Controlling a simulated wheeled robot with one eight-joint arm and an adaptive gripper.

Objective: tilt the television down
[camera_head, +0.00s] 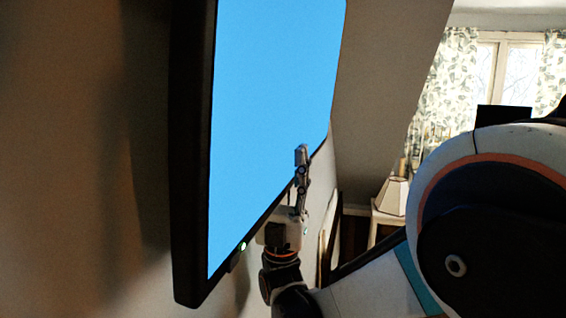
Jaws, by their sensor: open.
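The television (262,110) is mounted off the wall at the left and centre of the view. Its screen is plain bright blue with a thick black frame, and a small green light shows at its lower edge. My gripper (301,158) points upward at the lower right part of the screen, with its fingers overlapping the bottom edge in the picture. The fingers are seen nearly edge-on. The gripper is open, and nothing shows between its fingers. I cannot tell whether it touches the television.
A bare wall (70,150) is behind the television at the left. A sloped wall (385,75) is to the right. A lamp (393,196) stands on a small table farther back, near a window (505,62) with patterned curtains (446,85). My arm fills the lower right.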

